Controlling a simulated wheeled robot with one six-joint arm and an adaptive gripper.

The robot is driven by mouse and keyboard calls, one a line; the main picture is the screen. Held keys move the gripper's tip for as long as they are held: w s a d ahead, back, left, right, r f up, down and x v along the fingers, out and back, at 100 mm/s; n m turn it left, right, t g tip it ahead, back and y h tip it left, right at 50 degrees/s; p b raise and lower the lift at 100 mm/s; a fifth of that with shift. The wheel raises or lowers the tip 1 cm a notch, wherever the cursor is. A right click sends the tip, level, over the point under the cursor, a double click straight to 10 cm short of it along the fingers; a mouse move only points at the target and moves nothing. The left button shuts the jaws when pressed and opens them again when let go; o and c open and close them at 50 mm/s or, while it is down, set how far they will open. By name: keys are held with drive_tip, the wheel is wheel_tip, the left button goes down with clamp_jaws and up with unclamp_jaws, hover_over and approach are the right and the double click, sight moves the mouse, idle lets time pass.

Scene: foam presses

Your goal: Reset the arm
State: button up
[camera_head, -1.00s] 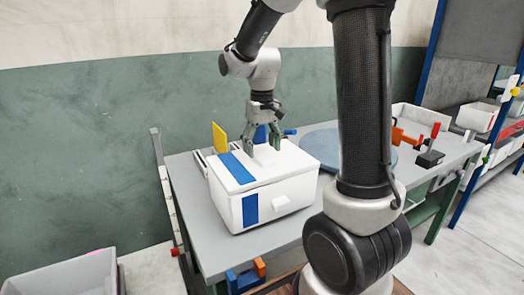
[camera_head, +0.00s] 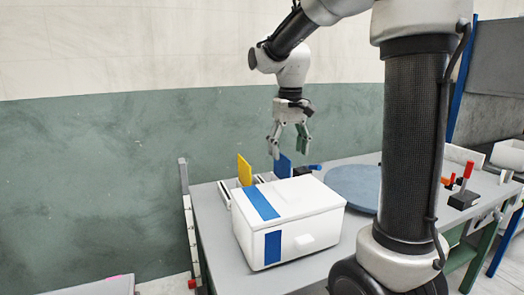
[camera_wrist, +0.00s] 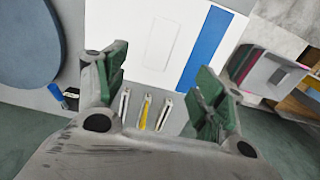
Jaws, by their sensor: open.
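My gripper (camera_head: 290,150) is open and empty in the head view. It hangs fingers down above the back of the white box with blue stripes (camera_head: 318,223), apart from it. The wrist view shows its two green-padded fingers (camera_wrist: 165,100) spread wide, with nothing between them. The white box also shows in the wrist view (camera_wrist: 125,35), beyond the fingers. Its lid looks closed.
The box stands on a grey table (camera_head: 213,232). Behind it are a yellow plate (camera_head: 244,170) and a blue plate (camera_head: 283,166) in a rack. A round blue-grey disc (camera_head: 352,184) lies to the right. Red-handled clamps (camera_head: 465,190) stand farther right.

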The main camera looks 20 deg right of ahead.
drive_tip(key=s+d+f+t, duration=0.1)
drive_tip(key=s+t, duration=0.3)
drive_tip(key=s, duration=1.6)
drive_tip(key=shift+s+d, duration=0.15)
drive_tip(key=shift+s, duration=0.15)
